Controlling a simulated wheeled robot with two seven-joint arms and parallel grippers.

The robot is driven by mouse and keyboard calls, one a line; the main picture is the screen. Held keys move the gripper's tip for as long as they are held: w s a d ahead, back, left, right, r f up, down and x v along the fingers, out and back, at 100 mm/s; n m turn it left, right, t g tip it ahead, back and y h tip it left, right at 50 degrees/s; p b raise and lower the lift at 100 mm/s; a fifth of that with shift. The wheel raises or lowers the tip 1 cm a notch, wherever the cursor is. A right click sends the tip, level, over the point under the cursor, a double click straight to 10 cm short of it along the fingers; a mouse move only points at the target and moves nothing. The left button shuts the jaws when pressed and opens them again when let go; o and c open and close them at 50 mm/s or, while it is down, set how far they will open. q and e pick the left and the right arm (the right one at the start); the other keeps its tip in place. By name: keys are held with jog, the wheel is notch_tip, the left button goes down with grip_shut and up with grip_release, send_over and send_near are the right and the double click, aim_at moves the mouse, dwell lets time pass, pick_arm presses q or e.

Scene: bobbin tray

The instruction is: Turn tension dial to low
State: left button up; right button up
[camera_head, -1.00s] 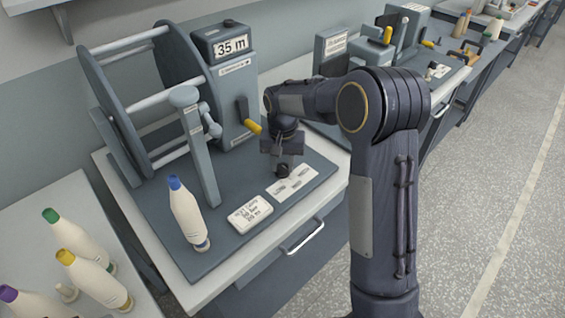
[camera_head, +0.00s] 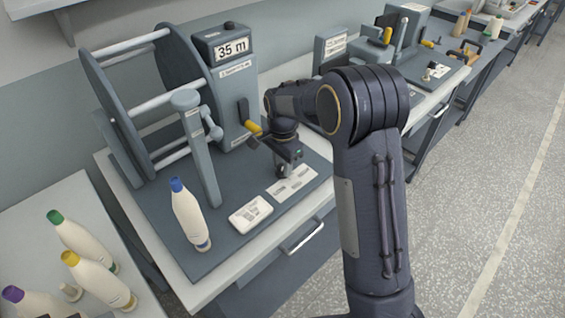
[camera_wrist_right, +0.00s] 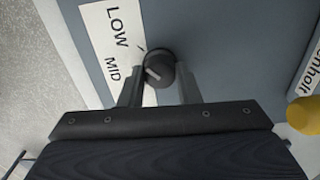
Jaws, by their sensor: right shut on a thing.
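The tension dial (camera_wrist_right: 157,70) is a small dark round knob with a pale pointer line, beside a white label (camera_wrist_right: 112,50) on which LOW and MID can be read. In the wrist view my right gripper (camera_wrist_right: 160,85) is shut on the dial, one finger on each side. In the head view the right gripper (camera_head: 284,172) points down at the base plate, next to the label (camera_head: 292,183), and hides the dial. The far end of the label is hidden by the gripper in the wrist view. My left gripper is not in view.
A winding machine with a large reel (camera_head: 118,115), a 35 m counter (camera_head: 233,48) and a yellow-handled crank (camera_head: 252,126) stands behind the gripper.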

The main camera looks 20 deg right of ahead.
jog(key=shift+w+m, duration=0.1)
jog(key=shift+m, duration=0.2)
jog(key=shift+r, duration=0.1)
jog(key=o, duration=1)
notch_tip(320, 180, up, 8)
jog(key=shift+f+b, duration=0.15)
jog(key=shift+b, duration=0.15)
